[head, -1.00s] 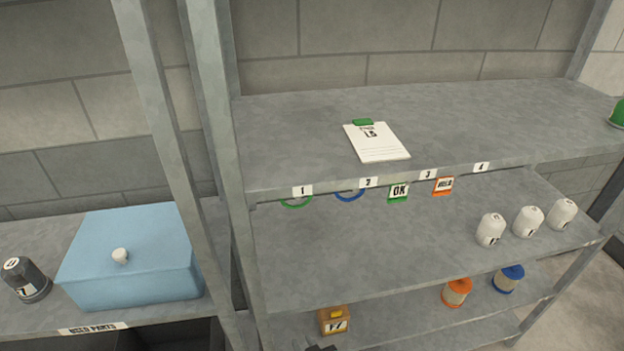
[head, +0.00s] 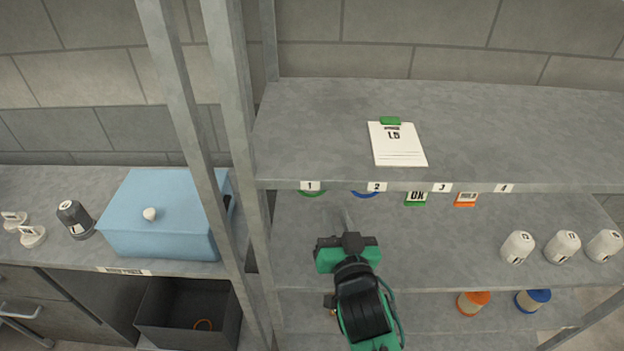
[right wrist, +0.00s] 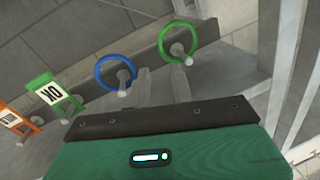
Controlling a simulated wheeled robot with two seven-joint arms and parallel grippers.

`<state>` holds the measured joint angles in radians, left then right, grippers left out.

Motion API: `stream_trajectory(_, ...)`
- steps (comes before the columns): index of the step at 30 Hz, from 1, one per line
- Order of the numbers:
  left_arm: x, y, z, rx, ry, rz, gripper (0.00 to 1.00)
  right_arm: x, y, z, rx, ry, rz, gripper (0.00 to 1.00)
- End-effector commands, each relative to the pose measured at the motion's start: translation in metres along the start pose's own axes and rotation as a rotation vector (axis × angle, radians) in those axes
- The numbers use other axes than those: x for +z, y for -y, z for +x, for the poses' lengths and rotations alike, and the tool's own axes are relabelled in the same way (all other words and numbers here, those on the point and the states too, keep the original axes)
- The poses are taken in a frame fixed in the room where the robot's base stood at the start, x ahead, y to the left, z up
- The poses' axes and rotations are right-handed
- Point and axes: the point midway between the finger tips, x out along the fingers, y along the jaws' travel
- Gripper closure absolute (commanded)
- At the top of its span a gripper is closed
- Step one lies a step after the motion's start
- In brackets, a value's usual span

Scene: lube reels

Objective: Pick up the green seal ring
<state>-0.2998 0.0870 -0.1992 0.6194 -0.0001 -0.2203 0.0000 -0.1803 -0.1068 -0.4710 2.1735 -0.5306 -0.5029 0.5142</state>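The green seal ring (head: 313,194) hangs under the shelf edge at label 1, mostly hidden by that edge in the head view. In the right wrist view the green ring (right wrist: 180,40) hangs on a peg at the upper middle. The blue ring (right wrist: 115,72) hangs on the peg beside it; it also shows under label 2 in the head view (head: 366,194). My right gripper (head: 346,213) is in front of and below the rings. In the right wrist view its two fingers (right wrist: 161,76) are apart and empty, pointing toward the rings without visibly holding either.
The shelf edge (head: 430,187) overhangs the rings. Green OK (head: 416,198) and orange HOLD (head: 466,199) tags hang to the right. White canisters (head: 562,247) stand at the right. A metal post (head: 238,150) and blue box (head: 165,222) are at the left.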

Motion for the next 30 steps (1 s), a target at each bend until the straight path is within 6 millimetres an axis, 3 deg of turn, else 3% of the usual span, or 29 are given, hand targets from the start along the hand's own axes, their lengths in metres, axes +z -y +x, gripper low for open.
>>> stream_trajectory(21,-0.006,-0.008,-0.039,0.010,-0.003,-0.003,0.68,-0.005,0.003,0.071,-0.001,0.001,-0.001,0.77)
stream_trajectory(30,-0.005,-0.006,-0.038,0.007,-0.002,-0.002,0.68,-0.003,0.003,0.075,-0.001,0.001,0.000,0.77)
